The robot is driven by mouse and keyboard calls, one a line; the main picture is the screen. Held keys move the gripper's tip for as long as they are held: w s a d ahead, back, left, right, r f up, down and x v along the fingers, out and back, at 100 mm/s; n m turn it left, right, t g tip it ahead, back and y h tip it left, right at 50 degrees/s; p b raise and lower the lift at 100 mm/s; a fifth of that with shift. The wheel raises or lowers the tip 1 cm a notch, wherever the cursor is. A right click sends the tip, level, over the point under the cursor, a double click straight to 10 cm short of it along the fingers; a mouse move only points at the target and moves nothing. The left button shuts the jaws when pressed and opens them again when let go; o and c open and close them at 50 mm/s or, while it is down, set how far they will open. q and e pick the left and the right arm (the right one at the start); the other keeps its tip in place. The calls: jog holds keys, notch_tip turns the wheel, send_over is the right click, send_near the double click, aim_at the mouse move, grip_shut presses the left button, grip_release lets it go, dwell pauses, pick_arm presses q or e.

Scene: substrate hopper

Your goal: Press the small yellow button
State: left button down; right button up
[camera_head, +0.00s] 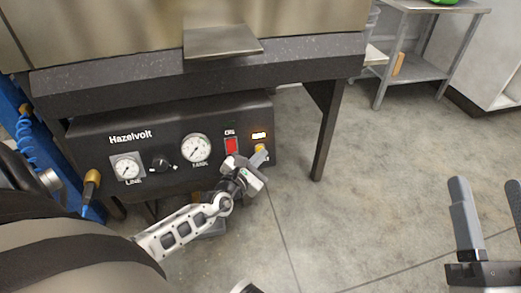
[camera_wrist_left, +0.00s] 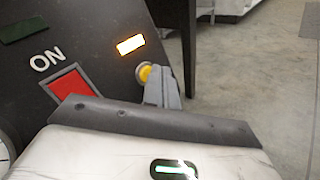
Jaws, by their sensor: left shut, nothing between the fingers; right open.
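The small yellow button (camera_head: 260,147) sits at the right end of the black Hazelvolt panel, below a lit amber indicator (camera_head: 259,135). In the left wrist view the yellow button (camera_wrist_left: 144,73) is round, in a metal ring, partly covered by my fingers. My left gripper (camera_head: 262,156) is shut and empty, its tips right at the button. In the left wrist view the left gripper (camera_wrist_left: 160,75) overlaps the button's right side; I cannot tell whether it touches. My right gripper (camera_head: 487,183) is open and empty at the lower right, far from the panel.
A red ON switch (camera_head: 231,146) is close left of the button. Two round gauges and a black knob (camera_head: 160,163) are further left. A dark table leg (camera_head: 327,130) stands right of the panel. A metal shelf (camera_head: 415,70) is at the back. The floor between is clear.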

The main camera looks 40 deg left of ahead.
pick_arm(q)
jog(key=shift+w+a+f+b, duration=0.15)
jog(key=shift+w+a+b, duration=0.1)
jog(key=shift+a+b, duration=0.1)
dwell(0.6)
jog(key=shift+d, duration=0.1)
jog(key=shift+s+d+r+p, duration=0.25)
jog(key=shift+s+d+p, duration=0.25)
jog(key=shift+p, duration=0.15)
jog(key=shift+s+d, duration=0.1)
jog(key=s+d+p, duration=0.1)
jog(key=s+d+r+p, duration=0.1)
jog(key=s+d+p, duration=0.1)
jog(key=shift+d+r, duration=0.25)
jog(key=shift+r, duration=0.05)
dwell(0.8)
